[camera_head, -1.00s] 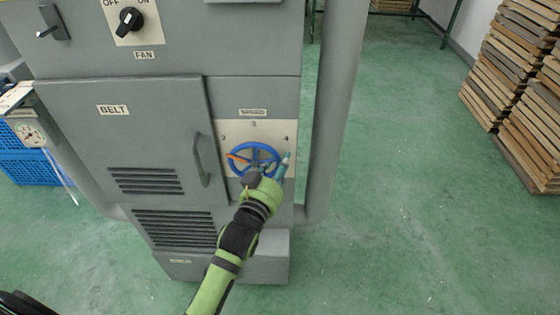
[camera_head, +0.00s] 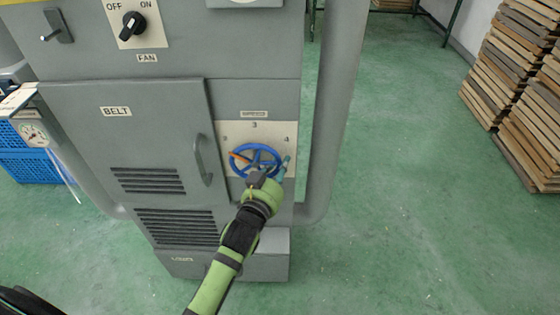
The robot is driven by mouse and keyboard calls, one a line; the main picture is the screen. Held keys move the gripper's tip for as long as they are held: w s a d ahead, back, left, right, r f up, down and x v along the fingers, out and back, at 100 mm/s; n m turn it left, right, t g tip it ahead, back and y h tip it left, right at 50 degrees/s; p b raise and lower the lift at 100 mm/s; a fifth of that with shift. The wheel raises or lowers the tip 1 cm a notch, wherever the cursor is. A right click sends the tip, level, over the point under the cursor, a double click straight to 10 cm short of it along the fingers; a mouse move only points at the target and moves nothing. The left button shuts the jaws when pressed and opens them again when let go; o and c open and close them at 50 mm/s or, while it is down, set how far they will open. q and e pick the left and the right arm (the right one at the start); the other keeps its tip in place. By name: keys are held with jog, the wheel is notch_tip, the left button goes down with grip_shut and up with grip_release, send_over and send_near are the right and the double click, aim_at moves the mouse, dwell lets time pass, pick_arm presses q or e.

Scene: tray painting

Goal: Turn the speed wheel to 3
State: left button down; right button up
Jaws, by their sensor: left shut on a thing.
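The blue speed wheel (camera_head: 243,172) is on a pale plate (camera_head: 229,128) at the lower right of the grey machine front. The plate has a 3 at the top, a 4 at the upper right and a digit at the upper left that is hard to read. An orange pointer (camera_head: 236,156) on the wheel points to the upper left, near the left digit. My left gripper (camera_head: 272,167) is at the lower right of the wheel and shut on its rim. The gripper hides that part of the rim. My right gripper is not in view.
The belt door (camera_head: 150,140) with its curved handle (camera_head: 203,160) is left of the wheel. A thick grey pipe (camera_head: 330,120) runs along the machine's right side. The green floor (camera_head: 420,210) to the right is clear up to the wooden stacks (camera_head: 510,75).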

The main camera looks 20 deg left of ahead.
aim_at(272, 176)
pick_arm(q)
jog(key=shift+a+f+m+p, duration=0.1)
jog(key=shift+f+m+p, duration=0.05)
jog(key=shift+m+p, duration=0.6)
jog(key=shift+s+a+f+m+g+y+p, duration=0.15)
jog(key=shift+f+m+g+p, duration=0.2)
jog(key=shift+m+p, duration=0.2)
jog(key=shift+w+a+f+m+g+y+p, duration=0.1)
jog(key=shift+f+m+g+y+p, duration=0.05)
jog(key=shift+f+m+g+p, duration=0.3)
jog(key=m+p, duration=0.1)
jog(key=a+f+m+y, duration=0.1)
jog(key=shift+s+f+m+g+p, duration=0.2)
jog(key=shift+m+g+p, duration=0.1)
jog(key=shift+m+p, duration=0.1)
jog(key=shift+s+a+f+m+g+y+p, duration=0.15)
jog(key=shift+a+f+m+g+y+p, duration=0.25)
jog(key=shift+m, duration=0.55)
jog(key=shift+a, duration=0.2)
jog(key=c, duration=1.4)
grip_release()
jog(key=shift+f, duration=0.1)
